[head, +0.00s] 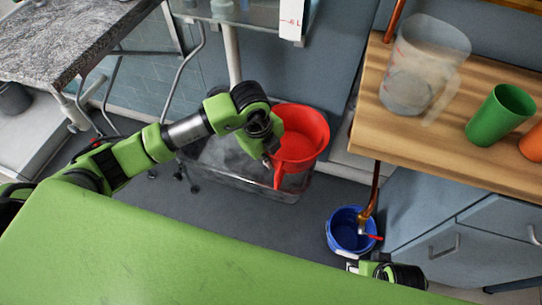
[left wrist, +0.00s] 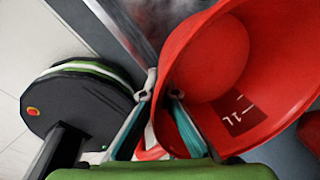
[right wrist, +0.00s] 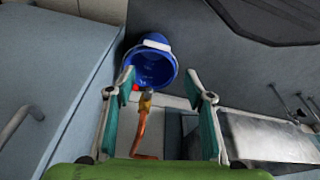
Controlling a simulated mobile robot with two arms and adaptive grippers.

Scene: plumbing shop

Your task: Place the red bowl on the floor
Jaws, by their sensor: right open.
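The red bowl (head: 303,135) is a deep red vessel with a spout or handle strip, held up in the air in the head view. It fills the upper right of the left wrist view (left wrist: 255,65), with a "1L" mark on its inside. My left gripper (head: 268,158) is at the bowl's near left edge, its fingertips (left wrist: 160,96) closed on either side of the red rim. My right gripper (right wrist: 160,96) is open and empty, low at the right in the head view (head: 352,266). The grey floor (head: 240,222) shows below the bowl.
A grey low tray (head: 262,189) is behind and below the bowl. A blue bucket (head: 346,229) stands on the floor near my right gripper. A wooden counter (head: 372,135) at right holds a clear jug (head: 415,70) and a green cup (head: 499,115).

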